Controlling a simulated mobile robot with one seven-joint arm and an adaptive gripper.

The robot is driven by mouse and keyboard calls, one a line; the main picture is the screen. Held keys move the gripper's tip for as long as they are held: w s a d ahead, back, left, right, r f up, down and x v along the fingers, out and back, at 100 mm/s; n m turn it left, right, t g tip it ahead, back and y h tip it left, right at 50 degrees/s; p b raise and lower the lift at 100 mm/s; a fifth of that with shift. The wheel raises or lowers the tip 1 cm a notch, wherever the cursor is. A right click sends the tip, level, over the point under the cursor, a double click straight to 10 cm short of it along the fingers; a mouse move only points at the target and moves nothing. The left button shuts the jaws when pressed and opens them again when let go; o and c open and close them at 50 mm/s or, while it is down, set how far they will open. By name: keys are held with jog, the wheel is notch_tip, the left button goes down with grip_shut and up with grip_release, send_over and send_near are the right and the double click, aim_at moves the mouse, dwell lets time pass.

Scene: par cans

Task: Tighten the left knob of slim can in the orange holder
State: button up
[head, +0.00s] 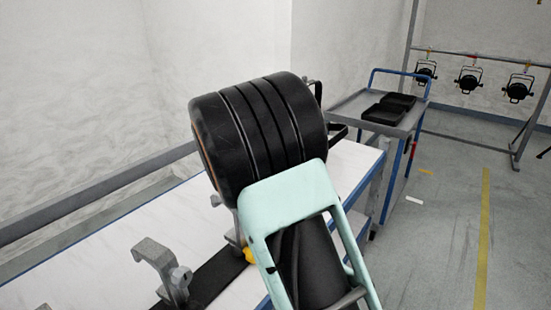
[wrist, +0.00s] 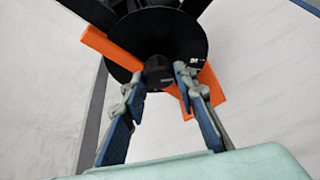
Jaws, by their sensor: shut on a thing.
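In the wrist view, my gripper (wrist: 159,80) has its two fingertips on either side of a small black knob (wrist: 158,69) and is shut on it. In the head view, a large black ribbed cylinder (head: 255,130) stands above the table beyond my mint-green wrist shell. I cannot tell how it joins the holder. My fingers and the knob are hidden there.
A white table (head: 100,265) with blue edges carries a grey clamp (head: 165,268) and a yellow knob (head: 249,255). A grey trolley (head: 375,105) with black cases (head: 385,112) stands behind. Several lamps hang from a rack (head: 485,57) at far right.

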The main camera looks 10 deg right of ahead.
dwell(0.4)
jog(key=o, duration=1.1)
jog(key=shift+o, duration=0.2)
jog(key=v, duration=1.2)
jog(key=shift+r, duration=0.1)
